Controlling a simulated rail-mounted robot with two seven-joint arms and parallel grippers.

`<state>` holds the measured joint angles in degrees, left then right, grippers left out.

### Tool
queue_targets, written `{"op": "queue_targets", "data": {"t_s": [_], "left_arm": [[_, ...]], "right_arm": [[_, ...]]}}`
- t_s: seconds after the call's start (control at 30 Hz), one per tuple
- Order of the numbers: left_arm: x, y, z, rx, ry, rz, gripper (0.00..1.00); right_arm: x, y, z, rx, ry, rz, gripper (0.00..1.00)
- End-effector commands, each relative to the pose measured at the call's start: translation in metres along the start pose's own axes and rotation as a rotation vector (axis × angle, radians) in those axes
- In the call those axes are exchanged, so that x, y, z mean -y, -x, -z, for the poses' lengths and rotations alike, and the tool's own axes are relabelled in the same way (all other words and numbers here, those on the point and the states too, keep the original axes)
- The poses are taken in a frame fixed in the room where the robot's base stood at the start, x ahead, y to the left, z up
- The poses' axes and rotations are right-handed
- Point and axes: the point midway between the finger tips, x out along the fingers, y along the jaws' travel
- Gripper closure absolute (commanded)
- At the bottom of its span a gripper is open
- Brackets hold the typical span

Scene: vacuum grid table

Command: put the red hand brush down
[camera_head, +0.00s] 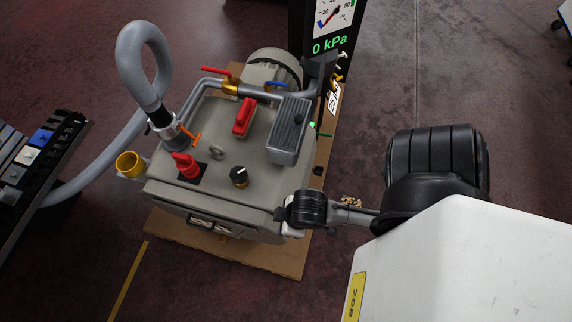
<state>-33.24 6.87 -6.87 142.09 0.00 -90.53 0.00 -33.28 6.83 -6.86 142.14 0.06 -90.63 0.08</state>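I cannot make out a red hand brush for certain. A small red block-shaped piece (243,118) sits on top of the grey pump unit (262,150), and I cannot tell whether it is a brush or a fitting. A red knob (187,165) on a black plate is also on that unit. My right arm comes in from the lower right. Its dark end (305,209) is at the unit's front right corner; whether it touches is unclear. No fingers or held object can be told there. My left gripper is out of view.
The pump unit stands on a brown board (270,262). A thick grey hose (143,55) rises from it and runs left to a dark rack (45,165). A gauge display (330,40) reads 0 kPa. A yellow cup (130,164) juts out left.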

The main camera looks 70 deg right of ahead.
Motion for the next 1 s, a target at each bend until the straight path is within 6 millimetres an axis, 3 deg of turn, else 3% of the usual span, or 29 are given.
{"op": "queue_targets", "data": {"t_s": [0.77,1.0], "left_arm": [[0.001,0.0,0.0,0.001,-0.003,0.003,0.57],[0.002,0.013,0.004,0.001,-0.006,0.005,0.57]], "right_arm": [[0.0,0.0,0.0,0.0,0.003,-0.001,0.51],[-0.001,0.013,0.004,0.0,0.003,-0.001,0.51]]}}
